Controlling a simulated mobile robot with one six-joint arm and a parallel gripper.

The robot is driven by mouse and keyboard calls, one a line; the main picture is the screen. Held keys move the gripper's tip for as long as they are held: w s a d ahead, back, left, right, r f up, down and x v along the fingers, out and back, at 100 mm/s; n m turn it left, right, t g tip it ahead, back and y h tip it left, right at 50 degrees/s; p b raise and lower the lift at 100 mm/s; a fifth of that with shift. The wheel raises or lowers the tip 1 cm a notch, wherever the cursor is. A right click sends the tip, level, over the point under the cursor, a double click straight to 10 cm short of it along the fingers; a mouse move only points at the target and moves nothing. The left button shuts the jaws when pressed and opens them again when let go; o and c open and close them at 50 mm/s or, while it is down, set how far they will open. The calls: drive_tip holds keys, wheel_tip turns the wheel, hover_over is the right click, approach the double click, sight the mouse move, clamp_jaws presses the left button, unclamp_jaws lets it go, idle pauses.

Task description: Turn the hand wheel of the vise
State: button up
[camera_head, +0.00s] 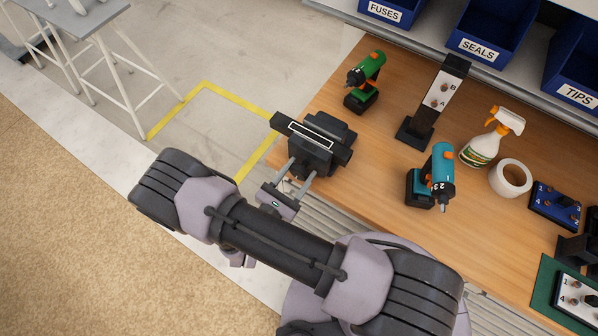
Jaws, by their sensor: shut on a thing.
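The dark grey vise (332,128) stands at the left front edge of the wooden bench, with a pale outlined rectangle on its jaw. My gripper (303,167) reaches up to the vise's near side from below. Its two pale fingers lie either side of the vise's front and are shut on the hand wheel. The wheel itself is hard to make out, dark against the vise body and between the fingers.
The bench (385,175) holds a green drill (366,75), a dark stand with switches A and B (436,100), a teal drill (435,178), a spray bottle (484,148) and a tape roll (510,178). Blue bins (490,30) line the back.

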drive_tip(key=m+b, duration=0.2)
drive_tip(key=m, duration=0.5)
drive_tip(key=m+b, duration=0.2)
drive_tip(key=m, duration=0.2)
drive_tip(key=shift+w+a, duration=0.1)
drive_tip(key=m+b, duration=0.1)
drive_tip(key=m, duration=0.2)
drive_tip(key=shift+m+b, duration=0.3)
drive_tip(key=m+b, duration=0.2)
drive_tip(key=m, duration=0.1)
drive_tip(key=shift+m, duration=0.3)
drive_tip(key=m+b, duration=0.3)
drive_tip(key=shift+m, duration=0.3)
drive_tip(key=m+b, duration=0.4)
drive_tip(key=shift+r+m+b, duration=0.1)
drive_tip(key=shift+m+b, duration=0.95)
drive_tip(key=shift+m, duration=0.05)
